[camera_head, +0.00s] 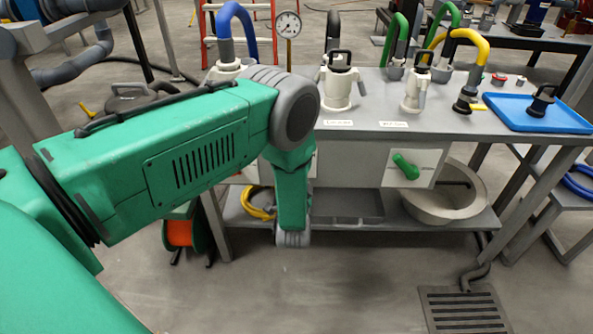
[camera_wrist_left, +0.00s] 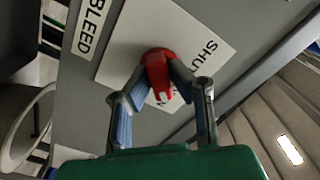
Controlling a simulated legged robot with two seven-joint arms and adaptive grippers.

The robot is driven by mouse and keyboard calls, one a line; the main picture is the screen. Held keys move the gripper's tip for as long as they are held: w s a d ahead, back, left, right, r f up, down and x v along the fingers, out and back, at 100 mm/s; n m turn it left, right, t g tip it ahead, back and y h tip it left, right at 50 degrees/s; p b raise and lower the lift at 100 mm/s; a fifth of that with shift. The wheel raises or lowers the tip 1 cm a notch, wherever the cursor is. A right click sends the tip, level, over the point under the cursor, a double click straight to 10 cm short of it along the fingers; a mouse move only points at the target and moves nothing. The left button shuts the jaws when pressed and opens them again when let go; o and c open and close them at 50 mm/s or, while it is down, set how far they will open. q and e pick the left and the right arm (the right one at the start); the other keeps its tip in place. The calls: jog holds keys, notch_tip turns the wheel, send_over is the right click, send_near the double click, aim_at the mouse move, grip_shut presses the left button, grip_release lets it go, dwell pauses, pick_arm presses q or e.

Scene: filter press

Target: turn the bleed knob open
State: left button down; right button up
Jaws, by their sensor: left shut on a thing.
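The bleed knob (camera_wrist_left: 157,66) is red and sits on a white plate (camera_wrist_left: 120,60) in the left wrist view. The plate is lettered SHUT, with another word partly hidden by the knob and a finger. A BLEED label (camera_wrist_left: 90,28) is beside the plate. My left gripper (camera_wrist_left: 159,76) has its two fingers closed on either side of the red knob. In the head view my green left arm reaches to the bench front and hides the gripper and the red knob. My right gripper is in neither view.
A green knob (camera_head: 405,167) on another white plate is to the right on the bench front. Valves with hoses, a pressure gauge (camera_head: 288,24) and a blue tray (camera_head: 535,113) stand on the grey bench. A round basin (camera_head: 445,207) sits on the lower shelf.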

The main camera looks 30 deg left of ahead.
pick_arm(q)
jog(key=shift+d, duration=0.15)
jog(key=c, duration=1.5)
grip_release()
jog(key=shift+w, duration=0.1)
jog(key=v, duration=1.2)
